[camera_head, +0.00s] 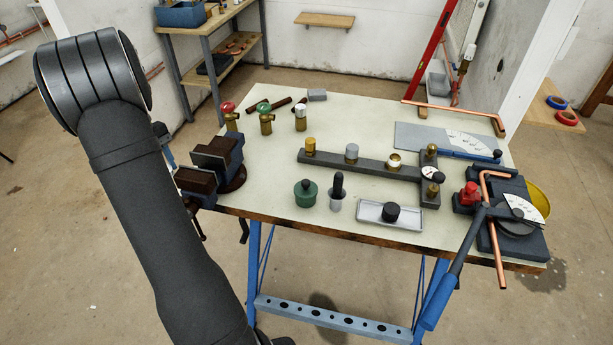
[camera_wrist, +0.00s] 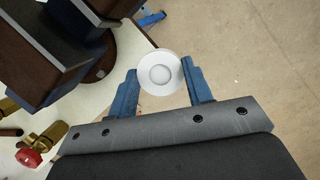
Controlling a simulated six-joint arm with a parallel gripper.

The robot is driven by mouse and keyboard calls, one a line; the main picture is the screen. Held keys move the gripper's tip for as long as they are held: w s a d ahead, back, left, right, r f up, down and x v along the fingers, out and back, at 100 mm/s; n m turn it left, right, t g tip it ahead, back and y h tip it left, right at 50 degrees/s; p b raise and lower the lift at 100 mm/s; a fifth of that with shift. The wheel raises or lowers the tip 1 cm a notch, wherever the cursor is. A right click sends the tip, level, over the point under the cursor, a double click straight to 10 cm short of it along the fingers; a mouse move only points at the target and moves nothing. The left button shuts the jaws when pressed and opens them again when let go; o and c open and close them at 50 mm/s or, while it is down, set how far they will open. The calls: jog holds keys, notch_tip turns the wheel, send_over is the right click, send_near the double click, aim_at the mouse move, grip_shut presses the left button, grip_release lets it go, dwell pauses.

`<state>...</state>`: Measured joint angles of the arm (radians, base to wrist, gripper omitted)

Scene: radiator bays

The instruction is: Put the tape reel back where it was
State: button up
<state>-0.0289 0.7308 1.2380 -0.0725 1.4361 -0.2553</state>
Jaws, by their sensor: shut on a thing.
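A white round reel (camera_wrist: 161,73) with a raised centre is between the blue fingers of my gripper (camera_wrist: 163,82) in the wrist view. I take it for the tape reel. The fingers touch its left and right sides, and my gripper is shut on it. Below it in that view lie the bench edge and the concrete floor; its height above them is unclear. In the head view my arm hides the reel and nearly all of the gripper, left of the bench vice.
The vice (camera_head: 217,160) stands close by at the bench's left edge. Valves (camera_head: 267,119) stand behind it. A dark manifold bar (camera_head: 370,165), green pot (camera_head: 305,192), grey tray (camera_head: 372,215) and pipe bender (camera_head: 510,215) fill the right. Blue and red rings (camera_head: 566,117) lie on a side shelf.

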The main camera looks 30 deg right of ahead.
jog(key=s+a+r, duration=0.3)
jog(key=r, duration=0.6)
jog(key=d, duration=0.4)
jog(key=d+f, duration=0.1)
jog(key=d, duration=0.8)
jog(key=shift+s+f, duration=0.2)
jog(key=shift+s, duration=0.1)
jog(key=s+d+f+m, duration=0.1)
jog(key=s+d+f, duration=0.15)
jog(key=d, duration=0.95)
jog(key=m+y, duration=0.2)
jog(key=m, duration=0.2)
send_over(276, 192)
jog(key=w, duration=0.1)
notch_tip(276, 192, down, 8)
jog(key=shift+r, duration=0.1)
jog(key=shift+f, duration=2.4)
